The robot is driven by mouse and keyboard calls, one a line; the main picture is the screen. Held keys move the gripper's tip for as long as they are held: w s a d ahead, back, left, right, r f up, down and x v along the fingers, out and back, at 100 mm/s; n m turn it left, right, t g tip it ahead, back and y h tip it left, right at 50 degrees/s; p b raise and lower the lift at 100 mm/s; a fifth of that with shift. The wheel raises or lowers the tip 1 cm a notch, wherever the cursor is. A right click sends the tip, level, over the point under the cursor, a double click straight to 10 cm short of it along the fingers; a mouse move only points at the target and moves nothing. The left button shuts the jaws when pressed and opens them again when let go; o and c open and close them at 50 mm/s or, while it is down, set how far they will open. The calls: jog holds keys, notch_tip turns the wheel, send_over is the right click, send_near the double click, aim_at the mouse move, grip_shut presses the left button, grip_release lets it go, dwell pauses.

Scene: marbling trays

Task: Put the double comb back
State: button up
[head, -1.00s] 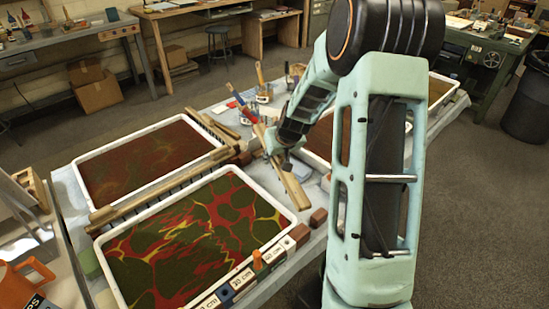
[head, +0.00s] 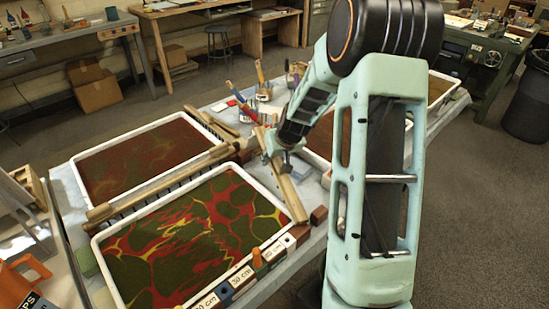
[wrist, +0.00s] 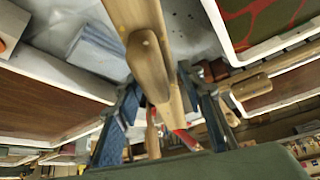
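My gripper (head: 275,160) is at the middle of the table, just right of the two left trays. It is shut on a long pale wooden piece of two bars, which I take for the double comb (head: 292,198). The comb's near end reaches down along the right rim of the near tray. In the wrist view the comb (wrist: 146,55) runs between my blue fingers (wrist: 163,105), with a rounded, pinned bar end towards the top. Its teeth do not show clearly. My arm hides part of the table behind it.
The near tray (head: 280,189) and far tray (head: 77,175) hold red and dark green marbling. A long toothed wooden rake (head: 125,207) lies between them. Jars with brushes (head: 264,93) stand beyond my gripper. Labelled blocks (head: 243,275) line the near edge.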

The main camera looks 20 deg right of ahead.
jog(key=shift+o, duration=0.5)
jog(key=shift+r+p, duration=0.9)
jog(key=shift+p, duration=0.15)
jog(key=v, duration=1.1)
jog(key=shift+s+r, duration=0.15)
jog(key=shift+s, duration=0.15)
